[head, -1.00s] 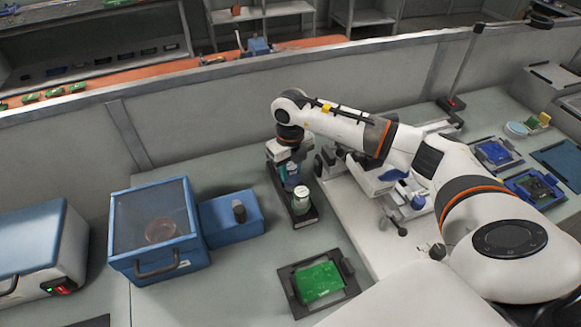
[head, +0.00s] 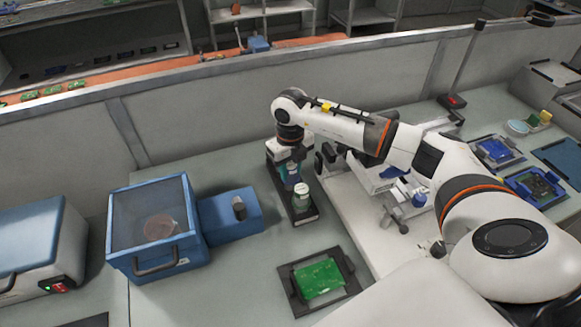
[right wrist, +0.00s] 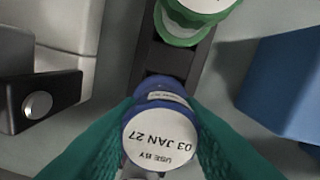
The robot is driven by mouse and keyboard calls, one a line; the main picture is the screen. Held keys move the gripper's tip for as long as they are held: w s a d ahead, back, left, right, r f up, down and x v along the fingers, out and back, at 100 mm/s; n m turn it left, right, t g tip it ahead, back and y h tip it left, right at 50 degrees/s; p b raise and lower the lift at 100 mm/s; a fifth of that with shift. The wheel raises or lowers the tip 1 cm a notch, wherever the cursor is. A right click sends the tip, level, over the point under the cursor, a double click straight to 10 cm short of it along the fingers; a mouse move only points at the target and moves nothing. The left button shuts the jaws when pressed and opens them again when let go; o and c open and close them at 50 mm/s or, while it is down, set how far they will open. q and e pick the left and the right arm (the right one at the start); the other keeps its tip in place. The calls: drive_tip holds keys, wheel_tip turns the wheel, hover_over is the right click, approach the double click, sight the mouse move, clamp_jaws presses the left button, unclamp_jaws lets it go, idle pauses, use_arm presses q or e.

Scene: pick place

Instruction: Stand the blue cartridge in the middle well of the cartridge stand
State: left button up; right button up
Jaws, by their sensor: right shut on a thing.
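My right gripper (head: 289,168) is shut on the blue cartridge (right wrist: 160,133), with its teal fingers on both sides of it in the right wrist view. The cartridge has a white top label reading "USE BY 03 JAN 27". It also shows as a small blue piece below the gripper in the head view (head: 293,178). The dark, narrow cartridge stand (head: 305,219) lies beneath; a dark opening shows ahead of the cartridge in the wrist view. I cannot tell whether the blue cartridge touches the stand. My left gripper is not in view.
A blue box with a clear lid (head: 153,220) and a blue block with a knob (head: 229,217) stand left of the stand. A green board in a dark frame (head: 319,279) lies in front. White equipment (head: 375,175) stands close on the right.

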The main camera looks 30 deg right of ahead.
drive_tip(key=o, duration=1.2)
drive_tip(key=shift+f, duration=0.1)
drive_tip(key=c, duration=0.3)
drive_tip(key=shift+c, duration=0.2)
drive_tip(key=shift+r+p, duration=2.35)
drive_tip(key=shift+r, duration=1.25)
drive_tip(key=shift+f, duration=0.1)
